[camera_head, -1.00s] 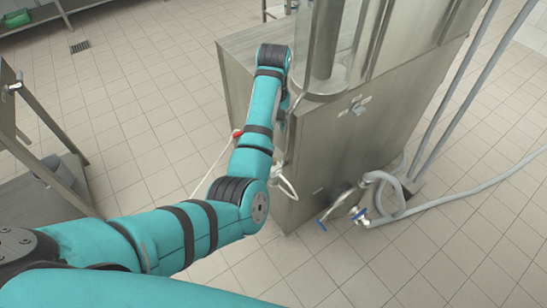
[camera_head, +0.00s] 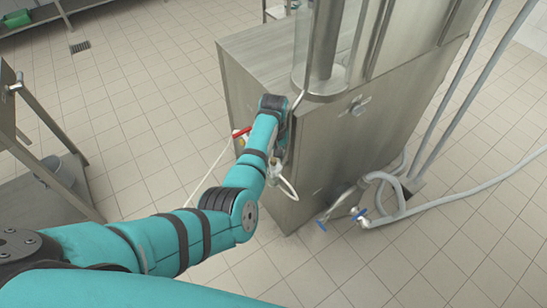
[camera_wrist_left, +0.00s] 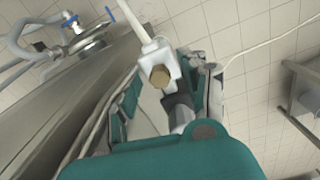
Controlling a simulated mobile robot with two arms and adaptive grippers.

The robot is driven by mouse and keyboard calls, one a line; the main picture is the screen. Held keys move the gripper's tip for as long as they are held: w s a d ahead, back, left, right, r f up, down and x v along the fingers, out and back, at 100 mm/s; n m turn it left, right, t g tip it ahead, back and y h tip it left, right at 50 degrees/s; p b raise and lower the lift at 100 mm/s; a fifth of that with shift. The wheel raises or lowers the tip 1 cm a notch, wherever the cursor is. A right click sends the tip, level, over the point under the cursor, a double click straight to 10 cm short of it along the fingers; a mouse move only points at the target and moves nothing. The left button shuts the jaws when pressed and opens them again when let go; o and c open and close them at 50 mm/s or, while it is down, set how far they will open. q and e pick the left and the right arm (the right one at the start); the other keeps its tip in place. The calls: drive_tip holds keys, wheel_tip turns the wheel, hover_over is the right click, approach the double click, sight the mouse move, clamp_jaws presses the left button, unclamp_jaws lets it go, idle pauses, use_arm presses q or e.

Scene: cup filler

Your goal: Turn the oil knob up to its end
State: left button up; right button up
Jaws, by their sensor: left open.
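The steel filler machine (camera_head: 330,150) stands at the centre right of the head view. My left arm reaches to its left corner, and the left gripper (camera_head: 281,150) is mostly hidden behind the forearm. It is open. In the left wrist view a white fitting with a brass hexagonal part (camera_wrist_left: 160,75) and a white tube lies close to my gripper. I cannot tell whether this is the oil knob or whether the gripper touches it. A red handle (camera_head: 241,131) shows on the machine's side, left of my wrist. My right gripper is not in view.
A metal knob (camera_head: 358,105) sits on the machine's front. Blue-handled valves (camera_head: 360,214) and grey hoses (camera_head: 440,205) are low at the right. A thin pale cord (camera_head: 208,172) hangs near my arm. A metal stand (camera_head: 35,180) is at the left. Tiled floor lies open between.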

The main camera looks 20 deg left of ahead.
use_arm(q)
clamp_jaws()
drive_tip(key=shift+r, duration=0.1)
